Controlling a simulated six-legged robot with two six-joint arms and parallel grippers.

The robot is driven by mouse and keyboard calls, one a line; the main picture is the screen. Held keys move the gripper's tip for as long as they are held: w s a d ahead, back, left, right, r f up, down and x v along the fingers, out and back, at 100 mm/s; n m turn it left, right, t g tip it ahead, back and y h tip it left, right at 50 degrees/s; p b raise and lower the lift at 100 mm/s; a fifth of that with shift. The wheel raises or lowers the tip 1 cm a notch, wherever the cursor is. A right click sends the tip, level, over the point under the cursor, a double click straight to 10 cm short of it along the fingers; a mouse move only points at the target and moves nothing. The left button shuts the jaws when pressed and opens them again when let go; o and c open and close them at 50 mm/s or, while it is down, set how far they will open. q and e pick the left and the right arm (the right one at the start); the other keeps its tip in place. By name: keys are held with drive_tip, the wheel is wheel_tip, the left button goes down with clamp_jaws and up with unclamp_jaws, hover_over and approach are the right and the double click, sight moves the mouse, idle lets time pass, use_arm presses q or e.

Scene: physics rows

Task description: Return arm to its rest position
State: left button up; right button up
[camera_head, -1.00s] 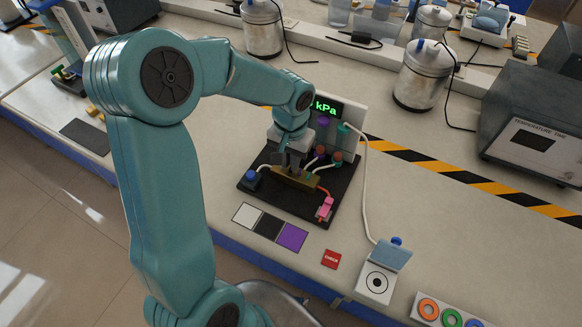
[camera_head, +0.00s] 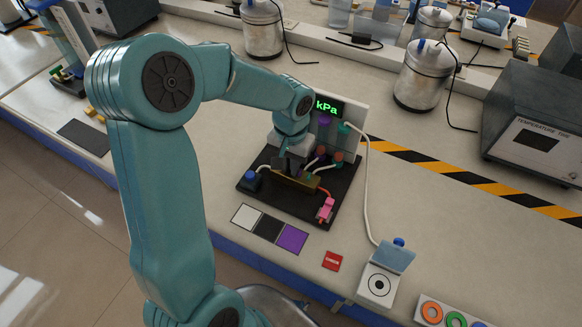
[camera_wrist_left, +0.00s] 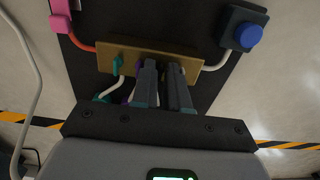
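My left arm comes in from the left in the head view, and its gripper (camera_head: 291,166) hangs over the brass block on the dark board. In the left wrist view the two fingers of the left gripper (camera_wrist_left: 164,84) point at the brass block (camera_wrist_left: 112,54), with a narrow gap between them. The fingertips overlap the block's edge there; I cannot tell if they touch it. Purple shows beside the fingers, partly hidden. My right gripper is not in view.
The dark board (camera_head: 283,203) carries tubes, a blue knob (camera_head: 250,176) and a pink clip (camera_head: 326,209). A kPa display (camera_head: 328,105) stands behind it. White, black and purple squares (camera_head: 291,239), a red tag (camera_head: 332,261) and a pad with a blue lid (camera_head: 378,284) lie in front.

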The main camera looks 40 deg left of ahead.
use_arm(q)
drive_tip(key=shift+r, duration=0.3)
clamp_jaws()
drive_tip(key=shift+f+n+b, duration=0.2)
drive_tip(key=shift+n+b, duration=0.1)
drive_tip(key=shift+n, duration=0.1)
drive_tip(key=n+b, duration=0.2)
drive_tip(key=n, duration=0.1)
drive_tip(key=shift+f+n, duration=0.1)
drive_tip(key=shift+n, duration=0.9)
drive_tip(key=shift+r+n, duration=0.25)
drive_tip(key=shift+n, duration=0.35)
